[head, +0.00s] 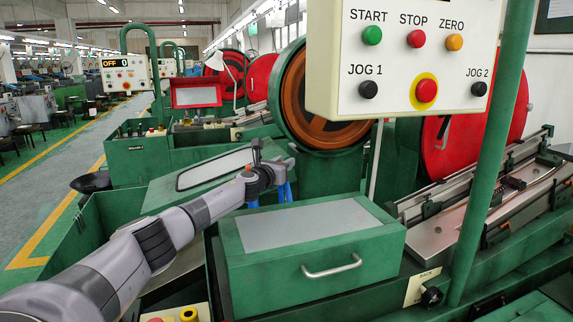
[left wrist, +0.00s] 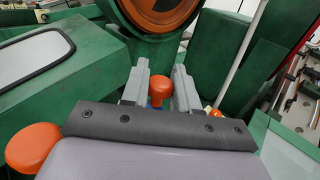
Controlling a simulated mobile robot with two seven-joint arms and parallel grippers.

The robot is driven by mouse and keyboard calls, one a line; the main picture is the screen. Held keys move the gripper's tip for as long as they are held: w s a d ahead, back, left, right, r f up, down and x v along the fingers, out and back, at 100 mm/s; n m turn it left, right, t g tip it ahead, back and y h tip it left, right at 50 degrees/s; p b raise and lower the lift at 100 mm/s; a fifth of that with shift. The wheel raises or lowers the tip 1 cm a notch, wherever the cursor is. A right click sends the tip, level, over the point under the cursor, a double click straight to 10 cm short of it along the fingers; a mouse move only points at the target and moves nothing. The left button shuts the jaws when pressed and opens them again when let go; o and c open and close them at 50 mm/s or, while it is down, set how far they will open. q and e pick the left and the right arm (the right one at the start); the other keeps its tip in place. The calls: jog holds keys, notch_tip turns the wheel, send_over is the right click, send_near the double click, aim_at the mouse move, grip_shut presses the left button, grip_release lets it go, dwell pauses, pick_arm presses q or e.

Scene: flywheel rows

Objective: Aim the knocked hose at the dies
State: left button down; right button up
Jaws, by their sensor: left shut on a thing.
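My left gripper (head: 268,168) reaches over the green machine in the head view, among blue hose pieces (head: 284,192). In the left wrist view its two grey fingers (left wrist: 160,88) stand on either side of an orange knob-like tip (left wrist: 160,86), with a bit of blue below it. The gripper is shut on this piece, which looks like part of the hose. Which way the hose points is hidden by the gripper and wrist. I cannot make out the dies. My right gripper is not in view.
A green box with a handle (head: 312,246) stands in front of the gripper. A large orange-rimmed wheel (head: 316,105) is behind it. A control panel (head: 402,62) hangs at upper right beside a green post (head: 497,140). A windowed green cover (head: 212,168) lies to the left.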

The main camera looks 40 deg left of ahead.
pick_arm(q)
jog(key=shift+r, duration=0.3)
jog(key=c, duration=1)
grip_release()
jog(key=shift+o, duration=0.2)
jog(key=shift+f, duration=0.1)
jog(key=shift+s, duration=0.1)
jog(key=v, duration=0.7)
jog(key=shift+p, duration=0.35)
